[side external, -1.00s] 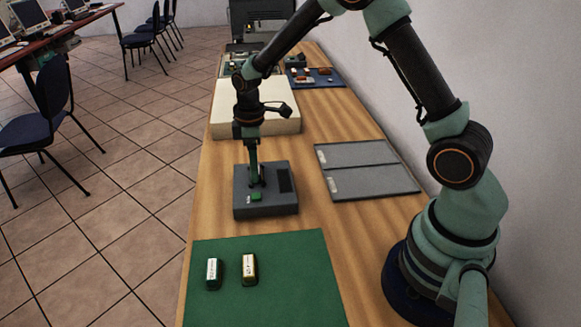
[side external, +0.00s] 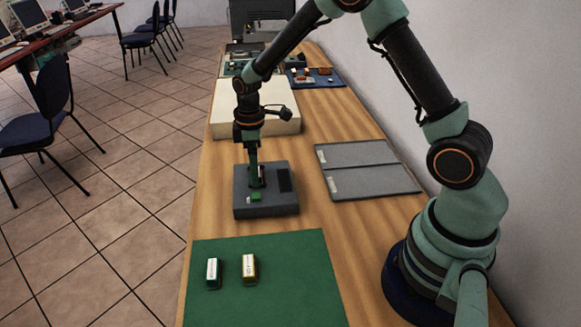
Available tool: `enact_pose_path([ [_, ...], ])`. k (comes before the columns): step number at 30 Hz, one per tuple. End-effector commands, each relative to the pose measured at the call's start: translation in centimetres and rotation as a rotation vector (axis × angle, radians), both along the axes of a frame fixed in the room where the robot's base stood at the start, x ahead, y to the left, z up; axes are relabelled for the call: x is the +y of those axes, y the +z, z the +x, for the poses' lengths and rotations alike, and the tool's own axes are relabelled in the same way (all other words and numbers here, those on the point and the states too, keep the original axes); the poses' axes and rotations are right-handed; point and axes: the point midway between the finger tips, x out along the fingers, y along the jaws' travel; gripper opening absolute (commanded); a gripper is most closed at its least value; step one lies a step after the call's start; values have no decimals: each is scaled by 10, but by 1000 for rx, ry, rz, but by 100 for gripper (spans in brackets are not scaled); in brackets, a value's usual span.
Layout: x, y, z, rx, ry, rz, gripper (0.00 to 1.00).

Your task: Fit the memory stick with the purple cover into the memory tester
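The memory tester (side external: 281,207) is a dark grey box on the wooden bench, with a black panel and a small green part (side external: 256,197) on its top. My gripper (side external: 257,182) points straight down over the tester's left half, its tips at or just above the top face. A small pale patch shows beside the fingers, too small to identify. I cannot make out a purple cover anywhere; the fingers may hide it. Whether the fingers are open or shut on something is too small to tell.
A green mat (side external: 285,275) in front holds a white-labelled stick with dark green edges (side external: 213,272) and one with yellowish edges (side external: 249,268). A grey two-panel tray (side external: 375,182) lies right of the tester. A cream block (side external: 225,122) and a blue tray (side external: 325,80) lie behind.

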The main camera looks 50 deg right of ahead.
Motion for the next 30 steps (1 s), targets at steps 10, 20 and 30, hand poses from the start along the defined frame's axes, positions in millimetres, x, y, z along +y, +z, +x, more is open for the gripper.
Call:
enact_pose_path([
  [10,0,14,1,-5,0,-1,99],
  [20,0,80,1,-6,0,0,99],
  [30,0,119,0,0,0,0,99],
])
